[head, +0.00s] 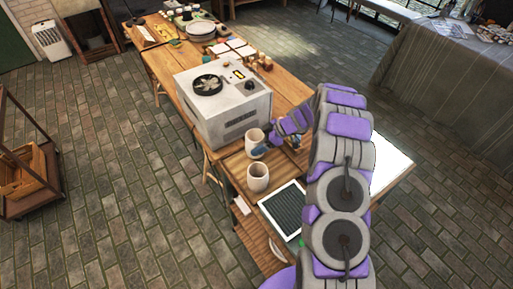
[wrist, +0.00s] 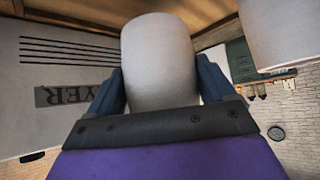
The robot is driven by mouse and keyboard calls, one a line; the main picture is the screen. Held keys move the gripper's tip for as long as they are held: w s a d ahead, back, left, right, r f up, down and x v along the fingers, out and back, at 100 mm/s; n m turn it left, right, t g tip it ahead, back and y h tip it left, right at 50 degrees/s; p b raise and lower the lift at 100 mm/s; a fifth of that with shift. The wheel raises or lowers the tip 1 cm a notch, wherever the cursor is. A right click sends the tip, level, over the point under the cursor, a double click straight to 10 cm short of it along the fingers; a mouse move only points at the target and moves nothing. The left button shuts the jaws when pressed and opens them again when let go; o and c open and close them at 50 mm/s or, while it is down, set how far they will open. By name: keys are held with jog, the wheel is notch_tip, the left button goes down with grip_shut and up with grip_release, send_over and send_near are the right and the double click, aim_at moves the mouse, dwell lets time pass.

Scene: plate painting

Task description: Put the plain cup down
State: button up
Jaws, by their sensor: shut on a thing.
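A plain pale cup (head: 254,139) is at the front corner of the white dryer, and my gripper (head: 263,149) is at its side. In the wrist view the cup (wrist: 158,58) fills the space between the two dark fingers (wrist: 160,88), which are shut on it. That view is upside down, and the cup shows no marking. I cannot tell whether its base touches the wooden tray (head: 236,165). A second pale cup (head: 257,178) stands nearer on the tray; part of it shows at the upper right of the wrist view (wrist: 275,35).
The white dryer (head: 225,105) stands close behind the held cup. A dark ribbed panel in a white frame (head: 282,210) lies at the near side. A bright white panel (head: 390,162) is to the right of my arm. Blocks and paint things crowd the table's far end.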

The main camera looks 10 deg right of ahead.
jog(key=shift+w+a, duration=0.15)
jog(key=shift+w, duration=0.1)
jog(key=f, duration=0.3)
jog(key=shift+a+f+b, duration=0.2)
jog(key=shift+f+b, duration=0.1)
jog(key=shift+b, duration=0.05)
jog(key=o, duration=1.2)
jog(key=shift+d+r, duration=0.1)
